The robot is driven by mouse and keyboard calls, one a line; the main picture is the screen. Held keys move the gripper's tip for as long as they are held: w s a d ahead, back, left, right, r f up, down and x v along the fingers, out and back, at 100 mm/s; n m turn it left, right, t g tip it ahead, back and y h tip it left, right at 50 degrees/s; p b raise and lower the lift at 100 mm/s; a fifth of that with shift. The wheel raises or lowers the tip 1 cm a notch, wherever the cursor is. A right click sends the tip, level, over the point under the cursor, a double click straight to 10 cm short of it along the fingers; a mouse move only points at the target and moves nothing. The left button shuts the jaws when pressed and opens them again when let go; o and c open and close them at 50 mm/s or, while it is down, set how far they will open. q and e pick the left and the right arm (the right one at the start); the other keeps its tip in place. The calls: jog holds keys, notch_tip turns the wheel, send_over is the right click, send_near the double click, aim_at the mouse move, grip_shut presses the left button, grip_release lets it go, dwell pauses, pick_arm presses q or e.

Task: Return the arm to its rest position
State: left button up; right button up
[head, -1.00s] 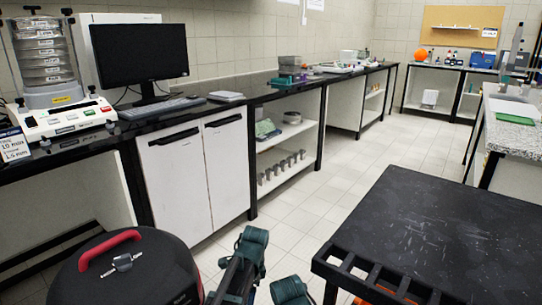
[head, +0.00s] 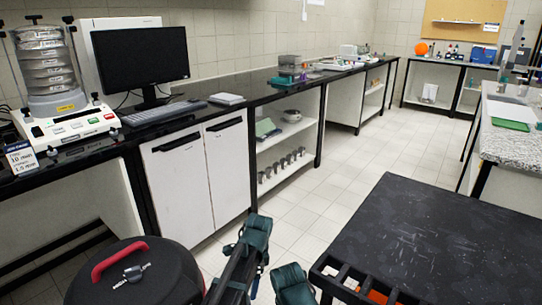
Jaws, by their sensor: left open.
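My left gripper (head: 273,262) shows at the bottom centre. Its two teal fingers are spread apart with nothing between them. It hangs over the tiled floor, just left of the black table (head: 440,225), and appears clear of it. Part of my left arm shows behind the fingers. My right gripper is not in view.
A round black object with a red handle (head: 118,255) stands at lower left, near the arm. The wall bench (head: 235,115) carries a sieve shaker (head: 70,128), a monitor (head: 140,60) and a keyboard (head: 165,112). The aisle floor (head: 345,155) is clear.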

pick_arm(q)
notch_tip(320, 180, up, 5)
jog(key=p, duration=0.4)
jog(key=f+b, duration=0.9)
jog(key=a+f+b, duration=0.1)
jog(key=f+b, duration=0.4)
jog(key=shift+s, duration=0.15)
jog(key=a+r+p, duration=0.2)
jog(key=r+p, duration=0.1)
jog(key=s+a+r+p, duration=0.1)
jog(key=a+r+p, duration=0.2)
jog(key=shift+s+a+r, duration=0.15)
jog(key=shift+s, duration=0.05)
jog(key=shift+s+a+r+h+p, duration=0.1)
jog(key=shift+a+h+p, duration=0.15)
jog(key=shift+a+h, duration=0.2)
jog(key=shift+s+a+r+h+p, duration=0.1)
jog(key=shift+a+h+p, duration=0.15)
jog(key=shift+a+h, duration=0.15)
jog(key=shift+w, duration=0.1)
